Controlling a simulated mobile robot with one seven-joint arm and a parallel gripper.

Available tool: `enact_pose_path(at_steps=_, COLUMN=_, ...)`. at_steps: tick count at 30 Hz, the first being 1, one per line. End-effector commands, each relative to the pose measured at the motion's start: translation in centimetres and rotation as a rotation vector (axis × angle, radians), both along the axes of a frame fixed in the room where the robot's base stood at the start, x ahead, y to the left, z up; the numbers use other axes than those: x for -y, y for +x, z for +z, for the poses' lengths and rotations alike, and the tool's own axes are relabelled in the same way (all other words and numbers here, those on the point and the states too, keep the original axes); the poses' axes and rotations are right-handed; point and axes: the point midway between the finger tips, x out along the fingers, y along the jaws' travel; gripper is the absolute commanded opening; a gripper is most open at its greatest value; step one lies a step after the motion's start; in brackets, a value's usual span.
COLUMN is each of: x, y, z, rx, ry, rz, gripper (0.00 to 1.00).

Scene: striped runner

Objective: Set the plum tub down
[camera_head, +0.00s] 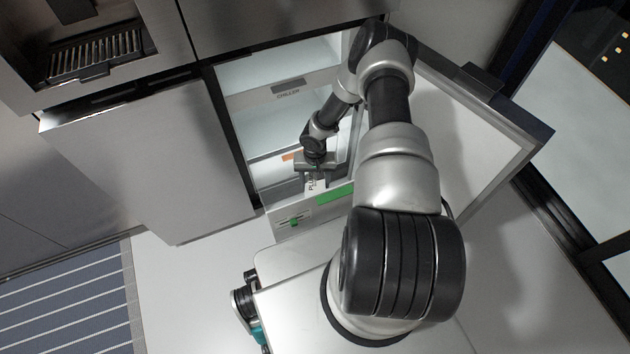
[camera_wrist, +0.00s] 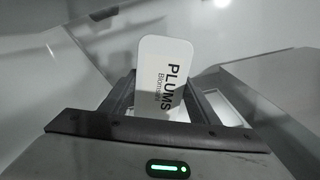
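The plum tub shows in the wrist view as a pale, round-cornered face (camera_wrist: 165,72) printed "PLUMS", tilted in the picture. It sits between my two fingers (camera_wrist: 163,98), which press close along both sides. In the head view my gripper (camera_head: 314,172) points down inside the open chiller (camera_head: 287,72), near its lower front. A small part of the tub, with its lettering (camera_head: 311,185), shows just below the gripper there. The tub's underside is hidden, so I cannot tell whether it touches a surface.
The chiller door (camera_head: 470,140) stands open to the right of my arm. An orange patch (camera_head: 288,157) shows beside the gripper. A green strip (camera_head: 335,194) lies close in front. A closed steel cabinet (camera_head: 165,160) is at left. The striped runner (camera_head: 70,310) lies on the floor lower left.

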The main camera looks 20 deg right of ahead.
Motion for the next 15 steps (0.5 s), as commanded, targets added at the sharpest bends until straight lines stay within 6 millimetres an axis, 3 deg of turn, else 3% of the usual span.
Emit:
enact_pose_path(at_steps=1, x=0.00, y=0.00, z=0.02, rx=0.000, ry=0.000, rz=0.000, gripper=0.63)
enact_pose_path(at_steps=3, x=0.00, y=-0.01, z=0.02, rx=0.000, ry=0.000, rz=0.000, gripper=0.73)
enact_pose_path(at_steps=15, x=0.00, y=0.08, z=0.92, rx=0.001, ry=0.000, rz=0.001, gripper=0.73)
